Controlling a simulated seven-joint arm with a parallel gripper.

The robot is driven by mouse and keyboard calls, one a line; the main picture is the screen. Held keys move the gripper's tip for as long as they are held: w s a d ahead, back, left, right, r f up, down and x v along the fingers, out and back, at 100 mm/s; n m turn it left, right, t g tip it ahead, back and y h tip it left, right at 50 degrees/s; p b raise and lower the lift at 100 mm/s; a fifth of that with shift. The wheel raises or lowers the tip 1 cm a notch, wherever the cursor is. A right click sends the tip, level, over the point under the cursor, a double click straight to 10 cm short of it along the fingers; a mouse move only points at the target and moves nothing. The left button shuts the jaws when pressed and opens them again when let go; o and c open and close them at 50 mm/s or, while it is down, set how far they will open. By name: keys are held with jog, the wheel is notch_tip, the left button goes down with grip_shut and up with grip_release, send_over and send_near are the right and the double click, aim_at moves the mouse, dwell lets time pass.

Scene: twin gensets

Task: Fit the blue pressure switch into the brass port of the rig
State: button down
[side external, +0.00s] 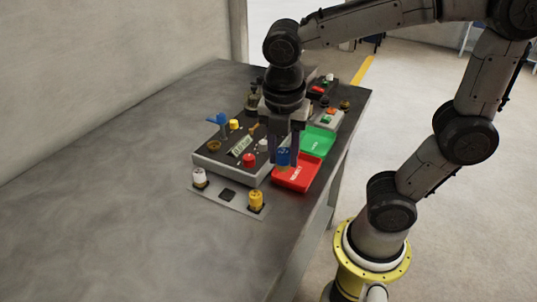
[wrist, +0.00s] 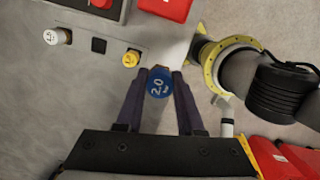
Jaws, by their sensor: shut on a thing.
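The blue pressure switch (side external: 283,156) is held upright between the fingers of my gripper (side external: 284,161), above the red tray. In the wrist view the switch (wrist: 159,82) shows its round blue top marked 2.0 between the two fingertips (wrist: 159,76). The rig (side external: 205,162) is a grey box with a dark top, left of my gripper. A brass ring that looks like the brass port (side external: 214,146) sits near its left corner and appears empty. My gripper is apart from it. The underside of the switch is hard to make out.
A blue-handled valve (side external: 218,119), a yellow cap (side external: 234,125) and a red knob (side external: 249,159) stand up from the rig. A front plate (side external: 227,195) carries a white switch (side external: 199,177) and a yellow switch (side external: 256,201). Red (side external: 297,184) and green (side external: 318,144) trays lie right.

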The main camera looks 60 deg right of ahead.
jog(key=w+r+n, duration=0.1)
jog(key=w+r, duration=0.3)
jog(key=w, duration=1.1)
jog(key=shift+m, duration=0.6)
jog(key=w+d+f, duration=0.2)
jog(key=w+d, duration=0.1)
jog(key=w+d+f, duration=0.5)
jog(key=w, duration=0.1)
jog(key=shift+w+d+f, duration=0.15)
jog(key=shift+w+d, duration=0.15)
jog(key=shift+d, duration=0.1)
jog(key=shift+f, duration=1.85)
jog(key=shift+f, duration=0.85)
jog(key=shift+c, duration=0.2)
grip_release()
